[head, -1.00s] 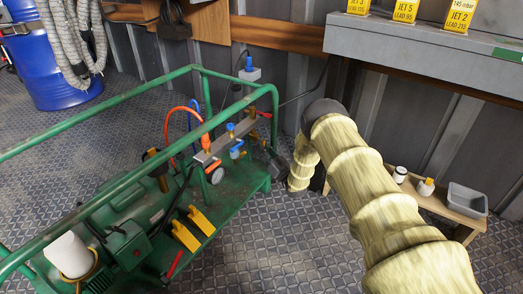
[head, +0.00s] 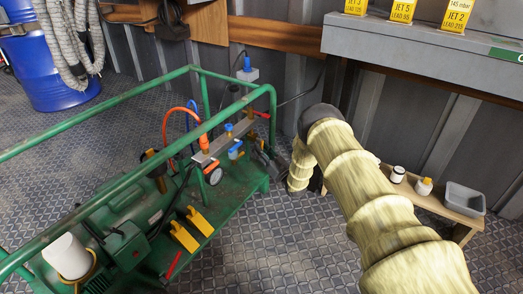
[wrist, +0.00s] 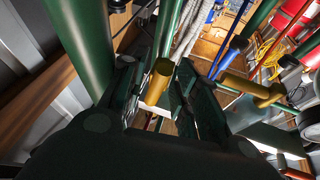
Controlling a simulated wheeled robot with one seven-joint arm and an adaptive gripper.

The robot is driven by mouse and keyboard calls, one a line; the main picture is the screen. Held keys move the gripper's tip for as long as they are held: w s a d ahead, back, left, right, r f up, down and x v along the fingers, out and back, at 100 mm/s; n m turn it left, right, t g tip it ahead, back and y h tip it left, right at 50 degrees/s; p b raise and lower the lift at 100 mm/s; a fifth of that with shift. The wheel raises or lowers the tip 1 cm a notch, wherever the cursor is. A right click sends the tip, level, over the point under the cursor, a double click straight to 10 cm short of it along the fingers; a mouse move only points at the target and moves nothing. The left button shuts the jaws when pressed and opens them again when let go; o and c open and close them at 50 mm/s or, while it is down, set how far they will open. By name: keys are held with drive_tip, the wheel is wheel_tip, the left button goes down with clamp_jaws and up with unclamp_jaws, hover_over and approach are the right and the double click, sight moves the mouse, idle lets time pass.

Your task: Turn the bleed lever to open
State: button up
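My gripper (wrist: 155,100) fills the middle of the wrist view. Its two dark fingers are apart, and a brass-coloured cylinder (wrist: 160,78) shows between them; I cannot tell if it touches either finger. In the head view my gripper is mostly hidden behind the green frame's right end post. The manifold bar (head: 222,145) carries blue, orange and red fittings. A red handle (head: 262,115) shows at its right end. I cannot tell for sure which part is the bleed lever. Another brass-coloured bar (wrist: 252,90) lies to the right in the wrist view.
Green frame rails (head: 130,170) surround the pump unit, and one post (wrist: 82,45) stands close left of my gripper. Yellow pedals (head: 192,228) sit on the base. A low wooden shelf (head: 432,205) stands right. Floor is clear in front.

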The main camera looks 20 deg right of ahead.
drive_tip(key=shift+r, duration=0.1)
drive_tip(key=s+r+m+g+h+p, duration=0.2)
drive_tip(key=s+r+m+g+h, duration=0.25)
drive_tip(key=s+m, duration=0.95)
drive_tip(key=s+a+f+n+g+p, duration=0.1)
drive_tip(key=s+a+f+g+p, duration=0.1)
drive_tip(key=s, duration=0.5)
drive_tip(key=s+a+f+n+g+h+p, duration=0.1)
drive_tip(key=s+a+f+g+p, duration=0.1)
drive_tip(key=s, duration=0.5)
drive_tip(key=s+a+f+n+g+h+p, duration=0.1)
drive_tip(key=s+a+f+g+p, duration=0.1)
drive_tip(key=s+p, duration=0.3)
drive_tip(key=shift+s+a+f+n+g, duration=0.4)
drive_tip(key=shift+s+f+g, duration=0.3)
drive_tip(key=shift+s, duration=0.35)
drive_tip(key=shift+f+h, duration=0.1)
drive_tip(key=shift+h, duration=0.15)
